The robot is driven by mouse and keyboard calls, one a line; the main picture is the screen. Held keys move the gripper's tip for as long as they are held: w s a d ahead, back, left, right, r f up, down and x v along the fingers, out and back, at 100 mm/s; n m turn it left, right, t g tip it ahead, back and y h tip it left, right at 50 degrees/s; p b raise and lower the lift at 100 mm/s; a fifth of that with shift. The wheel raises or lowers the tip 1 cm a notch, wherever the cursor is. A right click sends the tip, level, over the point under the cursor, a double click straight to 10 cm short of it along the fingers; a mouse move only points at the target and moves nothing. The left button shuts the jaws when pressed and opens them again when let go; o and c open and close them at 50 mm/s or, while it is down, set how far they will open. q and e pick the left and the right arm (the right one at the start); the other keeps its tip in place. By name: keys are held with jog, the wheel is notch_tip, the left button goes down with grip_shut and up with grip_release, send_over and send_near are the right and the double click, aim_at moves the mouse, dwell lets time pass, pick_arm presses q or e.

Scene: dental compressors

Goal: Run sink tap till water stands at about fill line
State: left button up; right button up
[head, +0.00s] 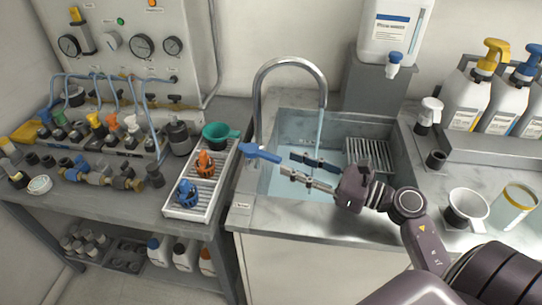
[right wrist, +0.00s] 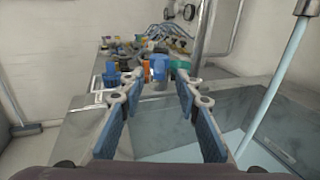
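The curved metal tap (head: 258,95) stands at the sink's left rim, with a blue lever (head: 262,153) near its base. A pale blue stream (head: 320,128) falls from the spout; it also shows in the right wrist view (right wrist: 285,75). Bluish water (head: 290,187) stands in the sink basin (head: 395,150). I cannot make out a fill line. My right gripper (head: 287,164) is open and empty above the basin, its fingertips just right of the lever, apparently apart from it. The right wrist view shows its two fingers (right wrist: 158,88) spread. My left gripper is not in view.
Left of the sink, a white tray (head: 172,210) holds orange and blue-topped fittings and a green cup (head: 217,134). Spray bottles (head: 470,100) and a white cup (head: 466,208) stand on the right. A jug (head: 395,30) stands behind the sink.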

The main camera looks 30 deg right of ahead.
aim_at(281, 160)
jog(key=p+x, duration=0.1)
jog(key=x, duration=0.4)
jog(key=shift+w+a+r+p, duration=0.15)
jog(key=shift+w+r+p, duration=0.05)
jog(key=shift+p, duration=0.1)
jog(key=shift+w+a+f, duration=0.15)
jog(key=shift+w+a, duration=0.25)
jog(key=shift+w, duration=0.2)
grip_shut()
